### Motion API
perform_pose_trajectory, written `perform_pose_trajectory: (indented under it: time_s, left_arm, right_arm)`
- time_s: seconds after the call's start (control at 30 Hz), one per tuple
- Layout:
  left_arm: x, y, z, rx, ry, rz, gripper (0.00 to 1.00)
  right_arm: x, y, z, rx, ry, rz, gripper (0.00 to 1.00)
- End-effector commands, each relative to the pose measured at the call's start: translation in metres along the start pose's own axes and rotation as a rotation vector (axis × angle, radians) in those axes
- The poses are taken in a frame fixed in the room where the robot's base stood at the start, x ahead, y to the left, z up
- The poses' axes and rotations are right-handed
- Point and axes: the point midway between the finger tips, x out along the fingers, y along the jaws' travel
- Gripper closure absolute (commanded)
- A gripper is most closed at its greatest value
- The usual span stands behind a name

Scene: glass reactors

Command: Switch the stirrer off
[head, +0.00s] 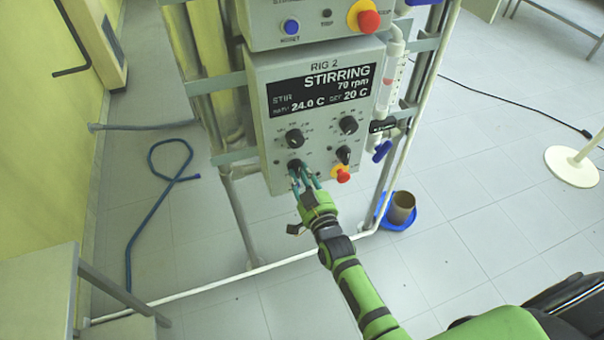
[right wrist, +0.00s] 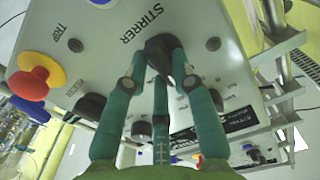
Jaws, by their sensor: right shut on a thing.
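The RIG 2 control box (head: 258,75) hangs on a metal frame in the head view. Its display (head: 320,88) reads STIRRING, 70 rpm, 24.0 C and 20 C. My right gripper (head: 299,177) reaches up to the lower left knob (head: 294,165). In the right wrist view, the green fingers of the right gripper (right wrist: 160,65) are closed around a dark knob (right wrist: 158,45) beside the word STIRRER. The fingers partly hide the knob, and its pointer cannot be read. My left gripper is not in view.
A red stop button (head: 342,176) on yellow sits right of the gripped knob, below another dark knob (head: 343,154). Two more knobs are above. Another box (head: 300,20) is higher up. A brown pot (head: 402,208) in a blue tray (head: 398,224) stands on the floor.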

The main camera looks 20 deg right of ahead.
Motion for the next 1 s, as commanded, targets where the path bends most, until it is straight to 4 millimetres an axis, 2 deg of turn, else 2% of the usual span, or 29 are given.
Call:
perform_pose_trajectory:
  time_s: [0.3,0.83,0.87,0.9,0.93,1.0]
  left_arm:
    - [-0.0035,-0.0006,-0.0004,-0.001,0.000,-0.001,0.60]
    - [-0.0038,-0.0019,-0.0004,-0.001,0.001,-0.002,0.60]
    - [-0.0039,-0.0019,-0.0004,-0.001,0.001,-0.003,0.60]
    - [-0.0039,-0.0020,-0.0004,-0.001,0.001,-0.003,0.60]
    - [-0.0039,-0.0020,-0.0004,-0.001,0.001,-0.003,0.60]
    - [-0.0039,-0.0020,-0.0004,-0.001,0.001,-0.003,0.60]
  right_arm:
    - [-0.0005,0.0000,0.0014,-0.121,-0.005,0.000,1.00]
    - [-0.0007,0.0003,0.0019,-0.147,-0.006,0.000,1.00]
    - [-0.0007,0.0003,0.0019,-0.147,-0.006,0.000,0.70]
    - [-0.0008,0.0003,0.0018,-0.147,-0.006,0.000,0.54]
    - [-0.0007,0.0003,0.0017,-0.147,-0.006,0.000,0.50]
    - [-0.0006,0.0003,0.0013,-0.146,-0.005,0.000,0.50]
